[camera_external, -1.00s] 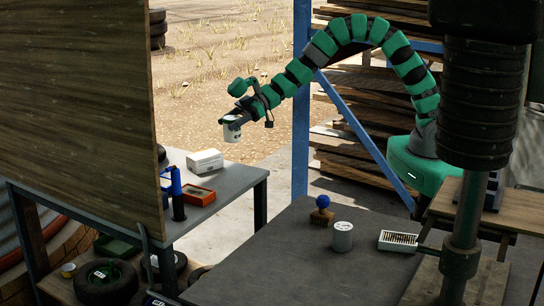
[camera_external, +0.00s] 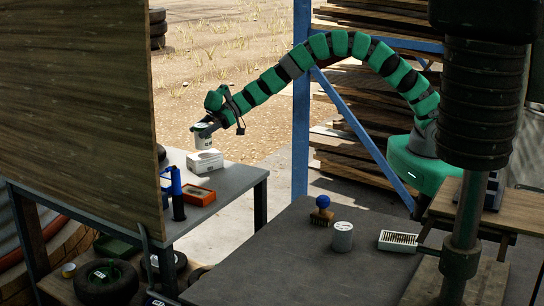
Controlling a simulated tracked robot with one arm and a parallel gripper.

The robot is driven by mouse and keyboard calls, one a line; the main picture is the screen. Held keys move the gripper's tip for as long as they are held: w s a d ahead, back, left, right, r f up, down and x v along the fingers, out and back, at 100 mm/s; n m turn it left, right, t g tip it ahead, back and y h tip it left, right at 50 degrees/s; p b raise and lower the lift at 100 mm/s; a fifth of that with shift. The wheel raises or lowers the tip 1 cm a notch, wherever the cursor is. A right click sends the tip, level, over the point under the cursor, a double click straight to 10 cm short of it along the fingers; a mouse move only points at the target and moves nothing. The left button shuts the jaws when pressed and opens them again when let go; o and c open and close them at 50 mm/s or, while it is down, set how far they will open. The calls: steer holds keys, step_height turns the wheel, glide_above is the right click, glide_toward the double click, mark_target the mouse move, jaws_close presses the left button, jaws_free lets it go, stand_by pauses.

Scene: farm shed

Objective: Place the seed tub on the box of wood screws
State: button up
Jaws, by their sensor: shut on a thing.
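My gripper (camera_external: 205,127) is shut on a small white tub (camera_external: 203,142), which looks like the seed tub, and holds it roughly upright. The tub is at the back of the left bench, in line with a white box (camera_external: 206,163) that lies there. The tub's base shows just at the box's upper edge; I cannot tell whether they touch. The box looks like the box of wood screws, but its label is too small to read. The gripper fingers are partly hidden by the wrist.
An orange tray (camera_external: 199,196) and a blue-and-black tool (camera_external: 175,193) sit in front of the box. On the right table (camera_external: 290,265) stand another white tub (camera_external: 342,238), a blue-knobbed brush (camera_external: 321,211) and a pale slatted box (camera_external: 398,241). A wooden panel (camera_external: 75,100) stands at the left.

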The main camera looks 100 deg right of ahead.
steer(key=shift+f, duration=1)
steer(key=shift+f, duration=0.1)
steer(key=o, duration=1.1)
steer(key=shift+c, duration=0.2)
steer(key=shift+s+d+r, duration=0.2)
steer(key=shift+s+r, duration=0.2)
steer(key=shift+s, duration=0.05)
steer(key=v, duration=1.1)
steer(key=shift+p, duration=0.35)
steer(key=shift+a, duration=0.1)
